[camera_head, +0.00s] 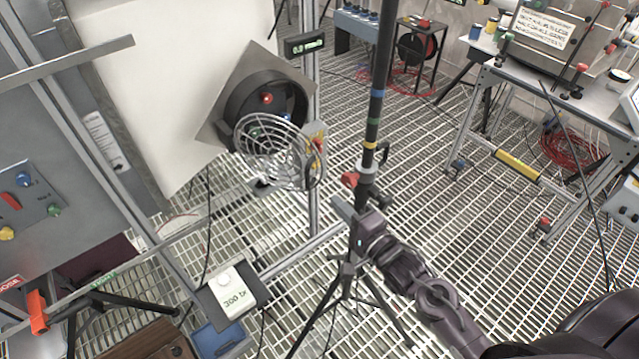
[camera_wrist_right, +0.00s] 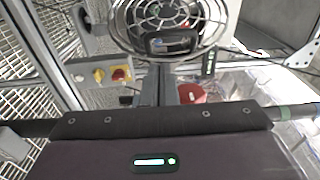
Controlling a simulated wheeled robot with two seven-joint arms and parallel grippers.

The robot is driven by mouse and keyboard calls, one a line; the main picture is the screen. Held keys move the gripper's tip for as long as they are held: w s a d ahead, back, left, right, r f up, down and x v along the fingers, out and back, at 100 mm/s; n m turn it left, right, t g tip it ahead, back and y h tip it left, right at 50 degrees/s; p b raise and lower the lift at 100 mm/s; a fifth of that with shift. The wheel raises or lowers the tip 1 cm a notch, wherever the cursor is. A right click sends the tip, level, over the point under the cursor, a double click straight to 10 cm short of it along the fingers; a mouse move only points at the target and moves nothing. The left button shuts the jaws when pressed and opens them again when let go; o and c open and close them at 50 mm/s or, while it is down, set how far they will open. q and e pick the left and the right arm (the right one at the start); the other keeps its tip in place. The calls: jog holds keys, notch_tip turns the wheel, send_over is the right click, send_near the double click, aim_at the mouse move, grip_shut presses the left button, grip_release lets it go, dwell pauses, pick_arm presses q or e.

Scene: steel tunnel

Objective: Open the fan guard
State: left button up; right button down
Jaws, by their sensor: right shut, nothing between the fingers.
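The fan guard (camera_head: 268,142) is a round grey wire grille in the head view. It sits at an angle in front of the lower part of a dark round fan housing (camera_head: 236,107) on a square grey plate. A red knob (camera_head: 267,98) and a blue part show inside the housing. The guard also shows at the top of the right wrist view (camera_wrist_right: 190,12). My right gripper (camera_head: 340,206) is shut and empty, below and right of the guard and apart from it. My left gripper is not in view.
A dark pole (camera_head: 376,110) on a tripod stands beside my right gripper. A yellow-and-red switch box (camera_head: 316,135) is on the upright by the guard. A white box (camera_head: 231,291) sits below. A steel workbench (camera_head: 520,85) stands at right. Grated floor lies between.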

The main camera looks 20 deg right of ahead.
jog(key=p+x, duration=0.1)
jog(key=x, duration=0.6)
jog(key=shift+w+p, duration=0.3)
jog(key=shift+w, duration=0.05)
jog(key=shift+s+a, duration=0.1)
jog(key=shift+a, duration=0.1)
